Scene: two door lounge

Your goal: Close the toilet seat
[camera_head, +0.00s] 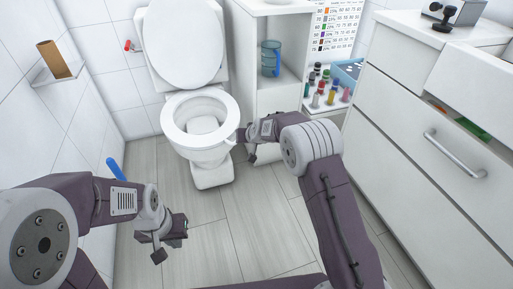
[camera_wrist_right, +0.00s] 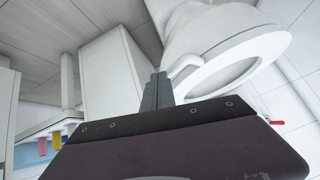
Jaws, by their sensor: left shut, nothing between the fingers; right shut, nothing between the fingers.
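The white toilet (camera_head: 212,173) stands against the back wall in the head view. Its lid (camera_head: 182,45) is upright against the tank, and the seat ring (camera_head: 200,110) lies flat on the bowl. The toilet also shows tilted in the right wrist view (camera_wrist_right: 207,20). My right gripper (camera_head: 242,135) is shut at the right side of the bowl, by a small white tab on the seat's edge. In the right wrist view its fingertips (camera_wrist_right: 157,78) are close to that tab (camera_wrist_right: 184,66); contact is unclear. My left gripper (camera_head: 170,245) is shut and low over the floor at left.
A white shelf unit (camera_head: 283,92) with a blue cup (camera_head: 270,58) stands right of the toilet. Several bottles (camera_head: 318,95) sit beside it. A drawer cabinet (camera_head: 405,160) fills the right. A cardboard roll (camera_head: 53,60) stands on the left wall shelf. Floor before the toilet is open.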

